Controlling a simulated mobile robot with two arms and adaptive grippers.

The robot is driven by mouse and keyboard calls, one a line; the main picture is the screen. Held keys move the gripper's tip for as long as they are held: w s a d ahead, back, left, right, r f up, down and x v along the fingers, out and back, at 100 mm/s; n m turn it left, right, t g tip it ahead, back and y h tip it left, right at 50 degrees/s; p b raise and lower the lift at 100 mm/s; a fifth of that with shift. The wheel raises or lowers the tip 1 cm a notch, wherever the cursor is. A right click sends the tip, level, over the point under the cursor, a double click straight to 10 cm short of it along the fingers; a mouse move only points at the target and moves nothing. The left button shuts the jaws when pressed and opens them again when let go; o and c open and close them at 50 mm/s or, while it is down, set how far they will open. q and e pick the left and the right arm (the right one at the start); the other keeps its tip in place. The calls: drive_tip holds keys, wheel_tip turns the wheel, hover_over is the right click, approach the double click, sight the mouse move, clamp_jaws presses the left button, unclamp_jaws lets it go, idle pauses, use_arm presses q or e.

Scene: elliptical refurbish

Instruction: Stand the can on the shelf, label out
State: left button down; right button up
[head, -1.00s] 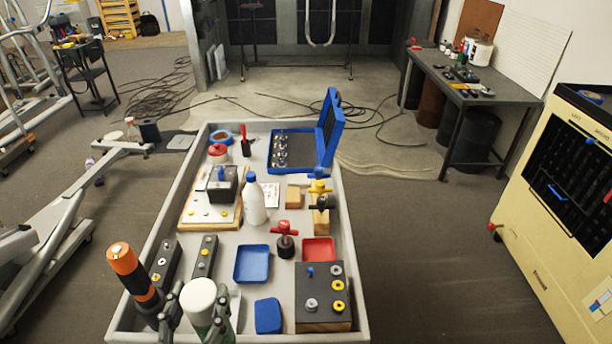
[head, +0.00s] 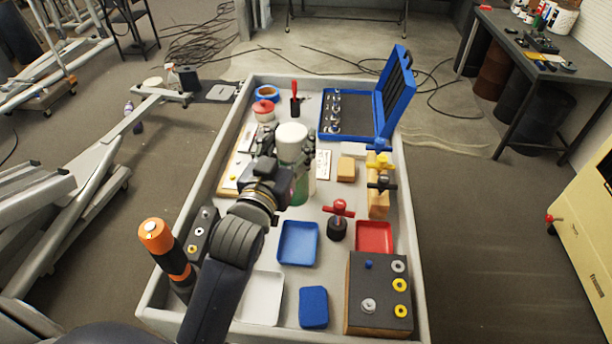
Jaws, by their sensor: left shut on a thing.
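A can with a white top (head: 292,136) and a green lower body is in my left gripper (head: 287,158). The can is about upright over the middle of the grey-rimmed cart top (head: 409,262). The gripper is shut around it, with fingers at its sides. My left arm comes in from the bottom and covers part of the cart. The can's label side cannot be made out. I cannot make out which surface is the shelf. My right gripper is not in view.
A blue open case (head: 392,98) stands at the back right of the cart. Nearby are a blue tray (head: 298,243), a red tray (head: 374,238), a red-handled valve (head: 338,220) and an orange-topped cylinder (head: 160,240). A dark workbench (head: 531,55) stands at upper right.

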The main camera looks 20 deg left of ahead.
use_arm(q)
drive_tip(key=w+r+b, duration=0.1)
drive_tip(key=w+r, duration=0.4)
wheel_tip(320, 180, down, 17)
drive_tip(key=b, duration=0.1)
drive_tip(key=shift+w+a, duration=0.35)
drive_tip(key=shift+w, duration=0.05)
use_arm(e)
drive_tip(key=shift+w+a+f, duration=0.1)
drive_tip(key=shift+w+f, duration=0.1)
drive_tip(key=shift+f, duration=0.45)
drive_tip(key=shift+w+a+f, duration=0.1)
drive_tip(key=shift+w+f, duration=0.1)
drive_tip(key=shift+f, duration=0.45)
use_arm(q)
drive_tip(key=shift+f, duration=0.15)
drive_tip(key=c, duration=1.1)
unclamp_jaws()
drive_tip(key=shift+f, duration=0.2)
drive_tip(key=o, duration=0.5)
drive_tip(key=shift+s, duration=0.1)
drive_tip(key=shift+c, duration=0.2)
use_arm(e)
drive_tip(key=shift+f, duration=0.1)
